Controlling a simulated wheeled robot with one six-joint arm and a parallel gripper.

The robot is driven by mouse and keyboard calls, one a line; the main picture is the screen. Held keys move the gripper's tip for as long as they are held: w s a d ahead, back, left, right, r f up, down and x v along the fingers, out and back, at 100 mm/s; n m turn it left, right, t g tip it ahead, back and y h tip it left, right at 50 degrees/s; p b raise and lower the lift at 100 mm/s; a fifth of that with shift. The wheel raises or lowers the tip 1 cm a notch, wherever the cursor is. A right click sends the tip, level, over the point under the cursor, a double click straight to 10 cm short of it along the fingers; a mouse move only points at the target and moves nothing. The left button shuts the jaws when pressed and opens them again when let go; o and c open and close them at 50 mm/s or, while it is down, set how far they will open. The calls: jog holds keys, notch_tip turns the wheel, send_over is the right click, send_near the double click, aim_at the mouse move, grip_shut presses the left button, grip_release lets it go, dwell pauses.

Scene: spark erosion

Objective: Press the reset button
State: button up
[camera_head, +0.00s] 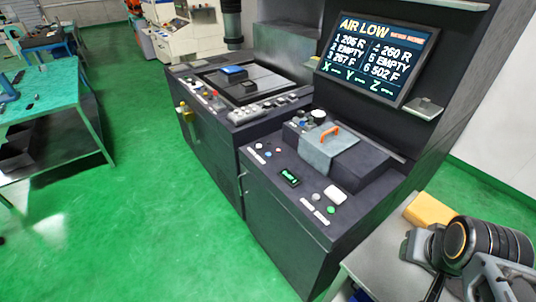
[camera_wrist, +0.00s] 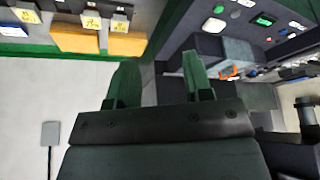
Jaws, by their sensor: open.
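The dark machine console (camera_head: 262,200) stands in the middle of the head view. Its sloping front panel carries a green button (camera_head: 330,210), a white piece (camera_head: 335,193), a small green-lit display (camera_head: 290,178), and small white, blue and red buttons (camera_head: 268,153) farther left. Labels are too small to read, so I cannot tell which button is reset. In the wrist view my gripper (camera_wrist: 163,80) is open and empty, its two fingers well apart. The panel with its display (camera_wrist: 264,20) shows beyond the fingers at upper right, apart from them.
The screen above (camera_head: 375,58) reads "AIR LOW". A yellow block (camera_head: 431,210) lies at right, near my arm. A green-topped table (camera_head: 40,112) stands left; green floor between is clear.

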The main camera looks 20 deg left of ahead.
grip_shut()
dwell(1.4)
